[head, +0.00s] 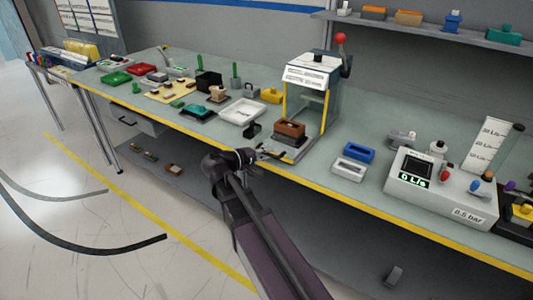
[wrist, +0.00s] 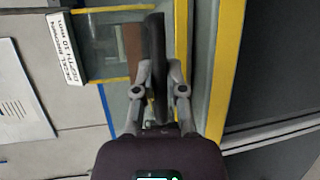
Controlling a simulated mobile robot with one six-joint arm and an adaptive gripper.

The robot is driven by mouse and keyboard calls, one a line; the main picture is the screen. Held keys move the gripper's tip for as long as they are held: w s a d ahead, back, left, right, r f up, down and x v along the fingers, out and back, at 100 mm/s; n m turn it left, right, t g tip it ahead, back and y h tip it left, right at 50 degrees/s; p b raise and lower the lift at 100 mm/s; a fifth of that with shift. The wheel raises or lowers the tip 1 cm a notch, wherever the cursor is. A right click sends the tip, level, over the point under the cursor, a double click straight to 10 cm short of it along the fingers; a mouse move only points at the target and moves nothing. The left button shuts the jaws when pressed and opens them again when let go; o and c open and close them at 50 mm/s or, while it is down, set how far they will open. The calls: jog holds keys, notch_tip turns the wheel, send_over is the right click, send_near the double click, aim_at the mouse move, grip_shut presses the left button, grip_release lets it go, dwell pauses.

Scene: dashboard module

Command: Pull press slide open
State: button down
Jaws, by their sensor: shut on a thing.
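The press (head: 318,75) stands on the bench, with a pale frame, yellow posts and a red-knobbed lever at its side. Its slide (head: 290,153) sticks out at the front toward the bench edge. A brown block (head: 290,128) sits on the slide; it also shows in the wrist view (wrist: 132,45). My gripper (head: 268,154) is at the slide's front end. In the wrist view my gripper (wrist: 158,90) is closed around a dark upright bar (wrist: 154,50), which looks like the slide's handle. The exact contact is partly hidden by the fingers.
A white tray (head: 241,111) lies left of the press. A blue holder (head: 359,152) and a white holder (head: 348,170) lie to its right, before a gauge box (head: 437,187). The yellow bench edge (head: 400,227) runs along the front. The floor in front is open.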

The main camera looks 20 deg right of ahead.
jog(key=shift+w, duration=0.1)
jog(key=c, duration=0.7)
grip_release()
jog(key=shift+d, duration=0.1)
